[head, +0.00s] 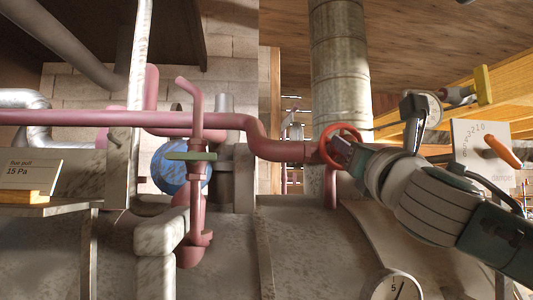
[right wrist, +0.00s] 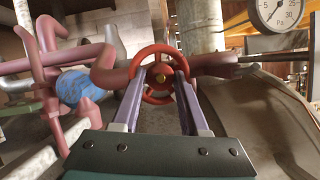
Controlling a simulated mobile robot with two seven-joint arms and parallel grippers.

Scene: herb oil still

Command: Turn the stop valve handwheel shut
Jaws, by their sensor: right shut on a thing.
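The red stop valve handwheel (head: 341,127) sits at the right end of the pink pipe (head: 255,133), right of centre in the head view. My right gripper (head: 341,151) comes in from the right and is shut on the handwheel. In the right wrist view its two fingers (right wrist: 158,84) reach to the left and right sides of the rim. Part of the wheel is hidden behind the fingers in the head view. My left gripper is in neither view.
A blue round thing (head: 178,168) and a vertical pink pipe with a green lever (head: 190,156) stand left of the wheel. A metal column (head: 340,60) rises behind it. A damper plate with an orange handle (head: 500,150) is at right. A dial gauge (head: 393,287) is below.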

